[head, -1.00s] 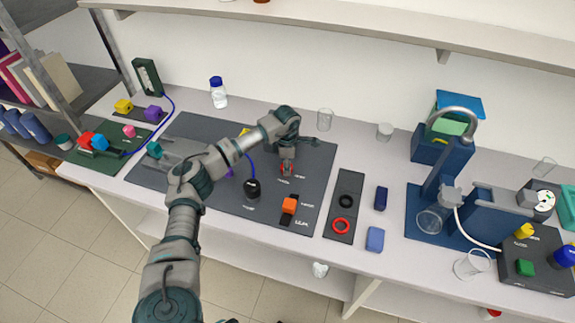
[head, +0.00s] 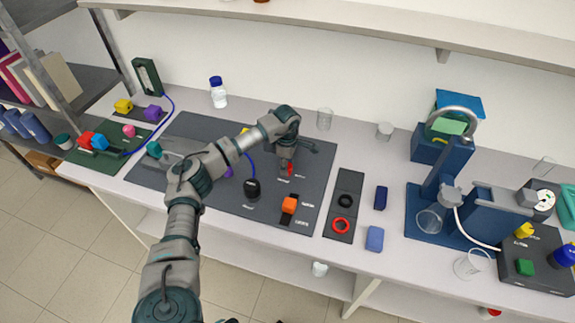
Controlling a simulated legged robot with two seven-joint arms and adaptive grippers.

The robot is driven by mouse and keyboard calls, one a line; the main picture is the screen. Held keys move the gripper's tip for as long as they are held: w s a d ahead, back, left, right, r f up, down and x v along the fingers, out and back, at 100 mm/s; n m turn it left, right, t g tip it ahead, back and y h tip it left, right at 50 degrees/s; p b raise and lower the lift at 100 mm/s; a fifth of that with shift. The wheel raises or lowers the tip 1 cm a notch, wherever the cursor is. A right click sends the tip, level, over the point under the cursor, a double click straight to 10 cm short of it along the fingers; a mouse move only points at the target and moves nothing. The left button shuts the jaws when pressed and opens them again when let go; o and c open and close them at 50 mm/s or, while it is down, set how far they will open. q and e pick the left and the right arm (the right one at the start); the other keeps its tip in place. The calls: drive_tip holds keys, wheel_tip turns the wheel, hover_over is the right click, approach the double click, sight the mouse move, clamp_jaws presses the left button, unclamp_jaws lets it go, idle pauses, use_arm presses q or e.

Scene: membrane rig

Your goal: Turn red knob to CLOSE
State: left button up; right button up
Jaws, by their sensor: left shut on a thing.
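The red knob (head: 290,170) sits on the dark grey panel (head: 220,140) near its middle right, with small white lettering around it too small to read. My left gripper (head: 288,165) points down over the knob and is shut on it. The gripper covers most of the knob, and only a little red shows below the fingers. My right gripper does not show.
A dark strip with a red ring (head: 341,226) lies to the right.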

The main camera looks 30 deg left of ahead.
use_arm(q)
drive_tip(key=shift+a+r, duration=0.1)
drive_tip(key=shift+a, duration=0.05)
drive_tip(key=o, duration=1.1)
drive_tip(key=shift+o, duration=0.2)
drive_tip(key=shift+a, duration=0.15)
wheel_tip(320, 180, up, 12)
drive_tip(key=shift+w+a, duration=0.1)
